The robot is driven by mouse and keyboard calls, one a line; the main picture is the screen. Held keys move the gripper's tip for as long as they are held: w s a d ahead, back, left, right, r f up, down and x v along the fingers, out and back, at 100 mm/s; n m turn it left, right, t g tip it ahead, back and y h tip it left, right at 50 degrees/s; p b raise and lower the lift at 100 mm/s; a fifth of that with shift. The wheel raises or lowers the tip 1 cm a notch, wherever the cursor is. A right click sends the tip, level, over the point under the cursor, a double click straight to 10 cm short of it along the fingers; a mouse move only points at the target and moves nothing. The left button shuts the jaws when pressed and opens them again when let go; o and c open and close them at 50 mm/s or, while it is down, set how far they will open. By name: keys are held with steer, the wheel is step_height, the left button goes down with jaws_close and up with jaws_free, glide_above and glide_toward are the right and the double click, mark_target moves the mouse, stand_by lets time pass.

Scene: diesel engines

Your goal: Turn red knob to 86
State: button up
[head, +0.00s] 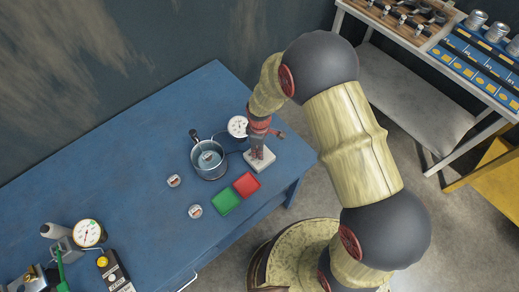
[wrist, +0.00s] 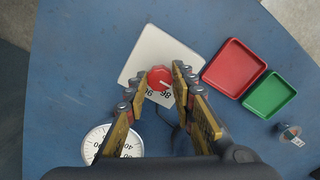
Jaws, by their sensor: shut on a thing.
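The red knob (wrist: 160,78) sits on a pale square base plate (wrist: 150,50) on the blue table. Numbers are printed beside the knob on the side nearer my wrist, upside down in the wrist view; one looks like 86. A short light mark shows on the knob top, but its exact reading is too small to tell. My gripper (wrist: 161,82) has one finger on each side of the knob and is shut on it. In the head view my gripper (head: 258,146) hangs over the pale base (head: 260,161) and hides the knob.
A white dial gauge (head: 238,126) stands close beside my gripper. A metal pot (head: 208,162), red tray (head: 246,184) and green tray (head: 225,201) are near. Small round meters lie on the table (head: 120,150). A parts shelf (head: 410,95) stands at right.

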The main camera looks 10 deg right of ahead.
jaws_close()
steer(key=shift+m, duration=0.3)
steer(key=m, duration=0.4)
steer(key=shift+b, duration=0.3)
steer(key=shift+m, duration=2)
steer(key=o, duration=0.6)
jaws_free()
steer(key=shift+o, duration=0.2)
